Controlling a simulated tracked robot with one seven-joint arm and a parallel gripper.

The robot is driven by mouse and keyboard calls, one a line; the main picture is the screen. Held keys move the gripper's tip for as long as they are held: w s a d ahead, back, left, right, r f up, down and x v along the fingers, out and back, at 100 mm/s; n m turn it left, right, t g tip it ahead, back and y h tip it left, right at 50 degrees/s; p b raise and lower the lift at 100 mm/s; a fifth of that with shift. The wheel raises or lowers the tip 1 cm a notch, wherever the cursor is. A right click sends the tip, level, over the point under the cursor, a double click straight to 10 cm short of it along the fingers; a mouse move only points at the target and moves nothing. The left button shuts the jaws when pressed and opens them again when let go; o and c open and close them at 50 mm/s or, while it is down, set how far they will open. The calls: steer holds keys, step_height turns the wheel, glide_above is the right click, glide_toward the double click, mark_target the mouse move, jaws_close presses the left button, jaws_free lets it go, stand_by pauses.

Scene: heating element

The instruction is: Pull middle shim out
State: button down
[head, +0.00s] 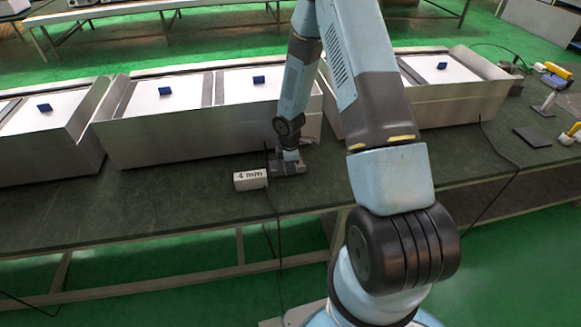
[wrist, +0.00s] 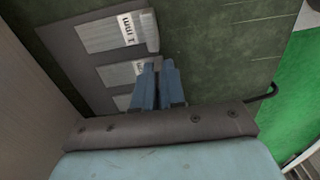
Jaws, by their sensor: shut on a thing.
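In the wrist view, a dark holder (wrist: 70,62) carries several pale grey shims in a row. The top shim (wrist: 98,36) has a white label reading "1 mm". The middle shim (wrist: 118,73) lies below it, and the edge of a lower shim (wrist: 122,102) shows beneath. The middle shim appears to lie still within the row.
Metal boxes with white panels and blue handles, such as the middle one (head: 185,135), stand close behind my gripper. The dark green bench (head: 190,210) is clear at the front left. A black cable (head: 276,222) hangs over the front edge. Tools (head: 553,80) lie at far right.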

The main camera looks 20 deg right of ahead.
steer(key=shift+s+f, duration=0.1)
steer(key=shift+s, duration=0.2)
steer(key=c, duration=1.2)
jaws_free()
steer(key=shift+w+r, duration=0.1)
steer(key=shift+r, duration=0.3)
step_height(320, 180, up, 13)
